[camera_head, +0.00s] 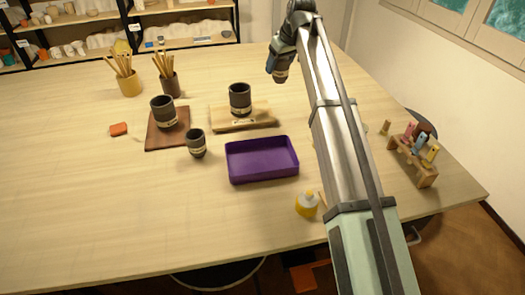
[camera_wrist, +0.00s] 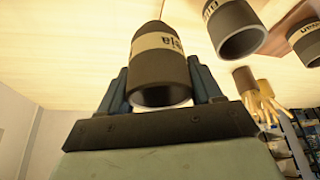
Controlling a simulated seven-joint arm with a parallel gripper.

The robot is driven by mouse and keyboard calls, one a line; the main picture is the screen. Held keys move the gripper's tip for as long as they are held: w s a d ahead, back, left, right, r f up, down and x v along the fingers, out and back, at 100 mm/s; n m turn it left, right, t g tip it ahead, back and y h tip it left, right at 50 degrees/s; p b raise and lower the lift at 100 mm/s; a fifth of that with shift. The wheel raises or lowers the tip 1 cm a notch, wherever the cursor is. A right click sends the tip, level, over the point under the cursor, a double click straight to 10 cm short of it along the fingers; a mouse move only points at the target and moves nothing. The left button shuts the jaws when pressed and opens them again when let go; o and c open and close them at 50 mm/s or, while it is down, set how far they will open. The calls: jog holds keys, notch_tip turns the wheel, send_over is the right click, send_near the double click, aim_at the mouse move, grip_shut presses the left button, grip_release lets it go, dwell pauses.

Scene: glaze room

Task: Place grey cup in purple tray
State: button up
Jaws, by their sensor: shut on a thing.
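The purple tray (camera_head: 262,174) sits empty near the middle of the table. My gripper (camera_wrist: 160,80) is shut on a dark grey cup (camera_wrist: 157,68) with a pale label band. Its two blue-grey fingers press on opposite sides of the cup. In the head view the held cup (camera_head: 280,75) is up and to the right of the tray, apart from it, and partly hidden by my gripper. Other dark grey cups with pale labels stand on a brown board (camera_head: 163,111), on a light wooden board (camera_head: 240,98), and on the bare table (camera_head: 196,144).
A wooden rack of coloured tools (camera_head: 415,160) is at the right. Two pots of sticks (camera_head: 130,84) stand at the back left, and an orange block (camera_head: 118,129) lies left. The front left is clear.

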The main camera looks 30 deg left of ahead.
jog(key=s+a, duration=0.1)
jog(key=s, duration=0.7)
jog(key=m, duration=0.2)
send_over(260, 161)
jog(key=shift+t, duration=0.3)
jog(key=shift+f, duration=6.35)
jog(key=shift+f, duration=0.1)
jog(key=o, duration=1.1)
jog(key=shift+o, duration=0.2)
